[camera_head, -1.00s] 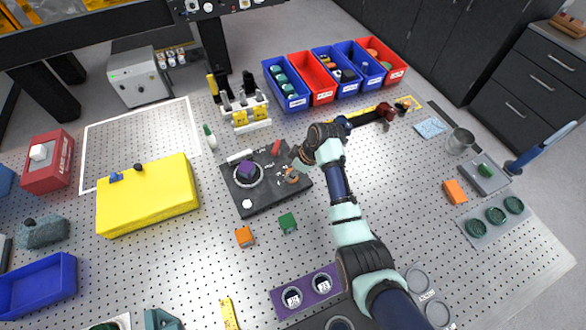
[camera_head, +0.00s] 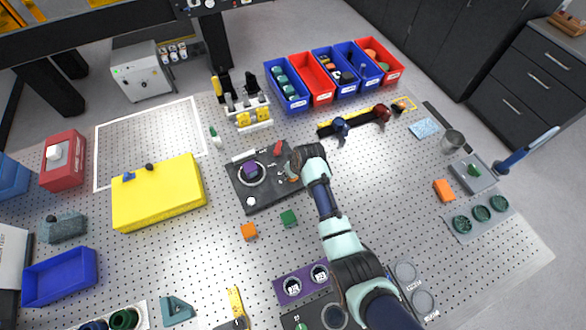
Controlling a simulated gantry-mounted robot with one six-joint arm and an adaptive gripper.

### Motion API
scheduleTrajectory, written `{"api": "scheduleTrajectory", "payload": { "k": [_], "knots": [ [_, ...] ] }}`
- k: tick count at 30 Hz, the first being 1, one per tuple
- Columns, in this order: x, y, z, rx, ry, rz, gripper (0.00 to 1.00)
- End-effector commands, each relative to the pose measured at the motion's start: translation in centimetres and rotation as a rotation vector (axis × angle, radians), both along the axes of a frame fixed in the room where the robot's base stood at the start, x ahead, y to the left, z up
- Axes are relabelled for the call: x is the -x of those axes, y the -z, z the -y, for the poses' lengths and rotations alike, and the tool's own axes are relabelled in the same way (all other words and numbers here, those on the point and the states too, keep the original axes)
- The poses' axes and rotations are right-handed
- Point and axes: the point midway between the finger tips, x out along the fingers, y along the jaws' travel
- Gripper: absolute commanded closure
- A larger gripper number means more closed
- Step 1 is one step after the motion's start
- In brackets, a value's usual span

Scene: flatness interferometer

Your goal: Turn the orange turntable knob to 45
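The dark instrument base (camera_head: 262,202) lies on the perforated table in the middle of the view. A round turntable with a white ring carries a purple block (camera_head: 250,169) on its left part. A small patch of orange, likely the turntable knob (camera_head: 293,179), shows at the base's right part, mostly hidden by my gripper. My gripper (camera_head: 296,164) is at the right end of the base, over or against the knob; contact is not clear. The fingers are too small and hidden to tell open from shut. The knob's pointer and scale cannot be read.
A red piece (camera_head: 278,148) stands at the base's back edge. An orange block (camera_head: 249,231) and a green block (camera_head: 289,218) lie in front of it. A yellow case (camera_head: 158,194) is to the left. Blue and red bins (camera_head: 318,94) stand behind.

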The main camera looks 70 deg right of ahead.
Motion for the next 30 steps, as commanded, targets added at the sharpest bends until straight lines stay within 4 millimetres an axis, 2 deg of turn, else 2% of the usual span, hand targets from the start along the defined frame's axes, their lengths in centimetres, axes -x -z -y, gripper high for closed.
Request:
{"api": "scheduleTrajectory", "payload": {
  "k": [17, 18, 22, 30],
  "knots": [
    [-0.07, -0.05, 0.00, 0.001, 0.040, 0.000, 0.97],
    [-0.07, -0.05, 0.00, 0.001, 0.040, 0.000, 0.61],
    [-0.06, -0.04, 0.00, 0.000, 0.040, 0.001, 0.39],
    [-0.03, -0.03, -0.01, 0.000, 0.040, 0.000, 0.38]
  ]
}}
